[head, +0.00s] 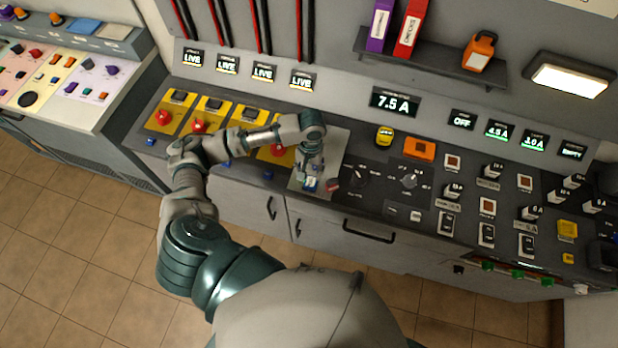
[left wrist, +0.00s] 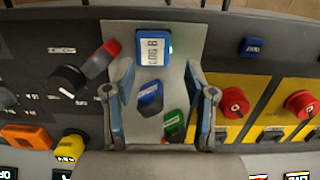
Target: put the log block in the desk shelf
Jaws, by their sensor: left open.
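The log block (left wrist: 152,47), blue with a white label reading "LOG B", sits on a light grey plate (left wrist: 181,32) in the desk, just beyond my fingertips in the left wrist view. In the head view the log block (head: 310,185) shows small at the plate's front. My left gripper (head: 311,172) is over the plate, fingers spread and empty; in the left wrist view the gripper (left wrist: 158,70) has one finger on each side of the plate. The likely desk shelf is the wall shelf (head: 432,62) holding purple and red binders. My right gripper is out of view.
A blue piece (left wrist: 150,97) and a green piece (left wrist: 174,124) lie on the plate between my fingers. Red buttons (left wrist: 235,102) on yellow panels are at the other side. An orange lantern-like item (head: 479,51) stands on the shelf's right end.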

